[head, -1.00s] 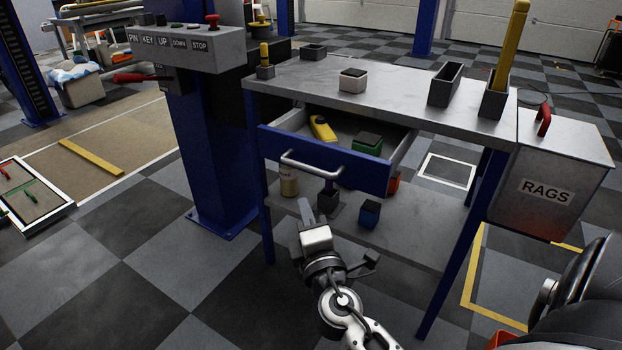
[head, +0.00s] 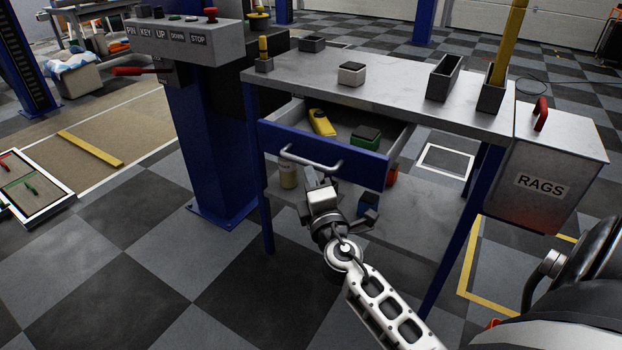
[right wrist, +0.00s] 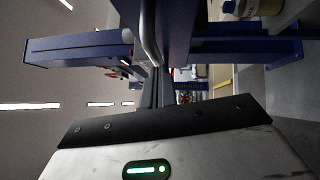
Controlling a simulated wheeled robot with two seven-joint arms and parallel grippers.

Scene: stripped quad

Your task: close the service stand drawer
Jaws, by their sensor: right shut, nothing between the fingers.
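The service stand (head: 420,100) is a grey-topped table on blue legs. Its drawer has a blue front (head: 335,154) and stands pulled out toward me. A silver bar handle (head: 312,161) crosses that front; it also shows in the right wrist view (right wrist: 148,36). Inside the drawer lie a yellow tool (head: 322,123) and a green-topped box (head: 366,136). My right gripper (head: 312,178) is shut and empty, with its tips just below and close to the handle. I cannot tell whether they touch. My left gripper is not in view.
A RAGS box (head: 548,165) hangs at the right side. A blue lift post (head: 207,140) stands close on the left. The lower shelf holds a jar (head: 288,175).

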